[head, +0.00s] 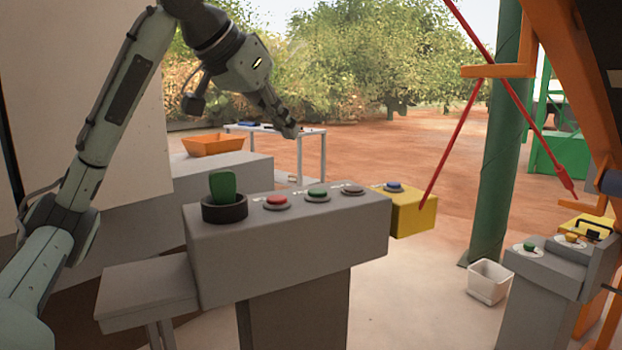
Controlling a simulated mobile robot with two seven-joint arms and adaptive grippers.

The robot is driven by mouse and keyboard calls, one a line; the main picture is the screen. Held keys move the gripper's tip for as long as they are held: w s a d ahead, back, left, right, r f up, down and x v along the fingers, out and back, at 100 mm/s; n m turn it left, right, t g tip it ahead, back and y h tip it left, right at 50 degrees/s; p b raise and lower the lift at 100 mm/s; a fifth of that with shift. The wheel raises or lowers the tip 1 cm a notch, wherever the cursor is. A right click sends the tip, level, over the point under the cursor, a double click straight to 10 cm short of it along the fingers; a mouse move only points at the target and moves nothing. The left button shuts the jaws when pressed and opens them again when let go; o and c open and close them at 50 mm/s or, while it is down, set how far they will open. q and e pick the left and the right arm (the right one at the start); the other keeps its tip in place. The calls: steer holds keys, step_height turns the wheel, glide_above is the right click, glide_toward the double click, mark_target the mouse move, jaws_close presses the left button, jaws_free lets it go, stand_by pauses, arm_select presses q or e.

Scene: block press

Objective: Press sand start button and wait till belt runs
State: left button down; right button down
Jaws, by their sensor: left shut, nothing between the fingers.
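A grey console (230,262) stands in front of me. Its top holds a red button (277,200), a green button (317,193) and a grey button (352,188). A yellow box (412,215) with a blue button (393,186) sits at its right end. Labels beside the buttons are too small to read, so I cannot tell which one is sand start. My left gripper (289,131) is shut and empty, pointing down in the air above the console, apart from every button. My right gripper is out of view. No belt can be clearly made out.
A green handle in a black ring (224,208) rises from the console's left end. A second grey console (540,290) at right carries a green button (528,247) and a yellow button (572,238). A red rod (450,150) slants down to the yellow box. A white bin (490,281) stands on the floor.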

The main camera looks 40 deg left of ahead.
arm_select(q)
glide_above(321, 190)
steer(key=s, duration=0.3)
step_height(321, 190, down, 7)
steer(key=shift+w+a+f, duration=0.1)
steer(key=shift+w, duration=0.05)
step_height(321, 190, down, 2)
steer(key=shift+a+f, duration=0.1)
steer(key=shift+f, duration=0.5)
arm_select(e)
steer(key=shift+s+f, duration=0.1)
arm_select(q)
steer(key=shift+f, duration=0.1)
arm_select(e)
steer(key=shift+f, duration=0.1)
